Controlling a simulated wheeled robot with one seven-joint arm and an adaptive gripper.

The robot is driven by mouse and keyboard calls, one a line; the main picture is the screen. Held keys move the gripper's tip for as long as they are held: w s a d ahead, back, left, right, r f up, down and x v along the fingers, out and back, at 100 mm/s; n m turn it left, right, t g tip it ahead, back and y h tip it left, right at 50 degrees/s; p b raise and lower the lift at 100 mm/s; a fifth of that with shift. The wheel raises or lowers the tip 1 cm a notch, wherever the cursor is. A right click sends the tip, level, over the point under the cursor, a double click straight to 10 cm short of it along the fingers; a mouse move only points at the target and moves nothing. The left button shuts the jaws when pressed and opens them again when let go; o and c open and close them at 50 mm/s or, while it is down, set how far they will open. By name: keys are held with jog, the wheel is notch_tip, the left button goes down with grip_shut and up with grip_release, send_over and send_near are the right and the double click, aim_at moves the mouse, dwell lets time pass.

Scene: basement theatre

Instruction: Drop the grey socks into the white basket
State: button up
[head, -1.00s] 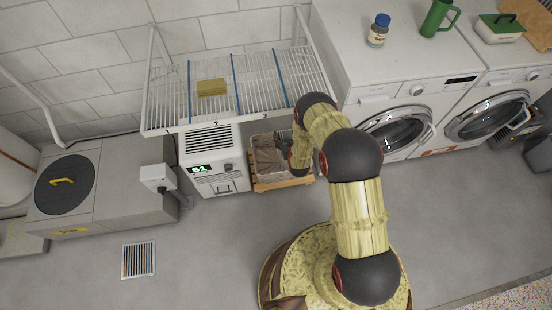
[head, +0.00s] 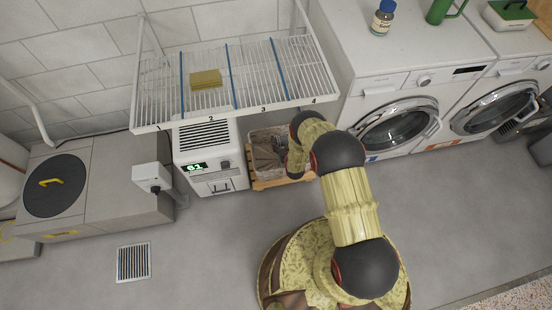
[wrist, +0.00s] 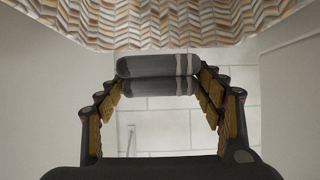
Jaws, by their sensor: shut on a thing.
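The grey socks (wrist: 158,66), a rolled bundle with pale stripes near one end, are between the fingers of my gripper (wrist: 160,78) in the wrist view. My gripper is shut on them. The white basket (head: 255,168) stands on a low wooden base in the head view, open at the top with a brownish inside. My arm reaches to the basket's right side, and my gripper is mostly hidden there. A chevron-patterned woven surface (wrist: 160,25), possibly the basket, fills the top of the wrist view, close to the socks. I cannot tell whether they touch.
A white appliance (head: 212,180) stands left of the basket, a washing machine (head: 395,120) to the right. The floor in front (head: 210,245) is clear.

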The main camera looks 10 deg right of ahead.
notch_tip(320, 180, down, 2)
jog(key=shift+f+b, duration=0.1)
jog(key=shift+b, duration=0.35)
jog(key=o, duration=1.2)
jog(key=v, duration=1.2)
